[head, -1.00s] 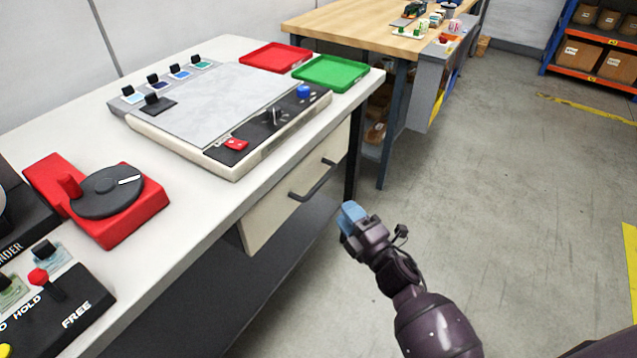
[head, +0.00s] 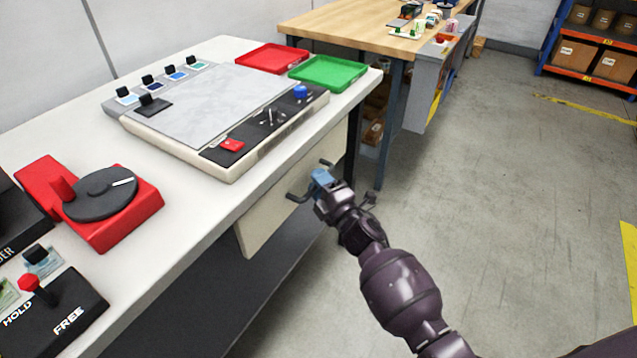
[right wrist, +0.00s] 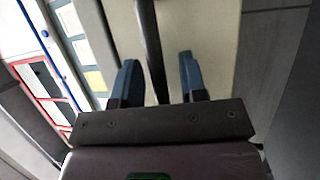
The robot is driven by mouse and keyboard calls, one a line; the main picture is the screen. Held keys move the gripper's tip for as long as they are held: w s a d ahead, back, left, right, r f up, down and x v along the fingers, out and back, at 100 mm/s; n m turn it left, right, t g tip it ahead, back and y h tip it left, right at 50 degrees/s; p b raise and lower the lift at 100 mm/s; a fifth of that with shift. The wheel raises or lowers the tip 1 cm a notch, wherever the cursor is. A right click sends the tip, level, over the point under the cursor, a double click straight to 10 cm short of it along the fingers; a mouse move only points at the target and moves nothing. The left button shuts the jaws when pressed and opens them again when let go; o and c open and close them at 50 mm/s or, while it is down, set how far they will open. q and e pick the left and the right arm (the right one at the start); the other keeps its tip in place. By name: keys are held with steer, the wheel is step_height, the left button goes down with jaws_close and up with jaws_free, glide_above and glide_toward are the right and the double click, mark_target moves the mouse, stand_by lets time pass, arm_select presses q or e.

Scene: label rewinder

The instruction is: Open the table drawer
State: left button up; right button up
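The table drawer (head: 262,222) has a cream front below the white tabletop and looks closed. Its dark bar handle (head: 298,197) is partly hidden behind my right gripper (head: 322,180) in the head view. In the right wrist view the handle (right wrist: 152,50) passes between the two blue fingers of the right gripper (right wrist: 157,82). The fingers are open, with a gap on each side of the bar. The drawer front (right wrist: 200,35) shows beyond them. My left gripper is not in view.
On the white table (head: 200,215) stand a grey panel unit (head: 215,105), a red tray (head: 272,58), a green tray (head: 330,72) and a red base with a black dial (head: 105,195). A wooden workbench (head: 350,25) stands behind. The floor at right is clear.

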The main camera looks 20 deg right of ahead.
jaws_close()
steer(key=shift+s+d, duration=0.1)
stand_by(0.3)
steer(key=s+d+p, duration=0.2)
steer(key=s+d, duration=0.7)
steer(key=s, duration=0.3)
steer(key=s+d+p, duration=0.2)
steer(key=s+d, duration=0.8)
steer(key=s, duration=0.3)
steer(key=shift+d, duration=0.25)
jaws_free()
steer(key=shift+s, duration=0.1)
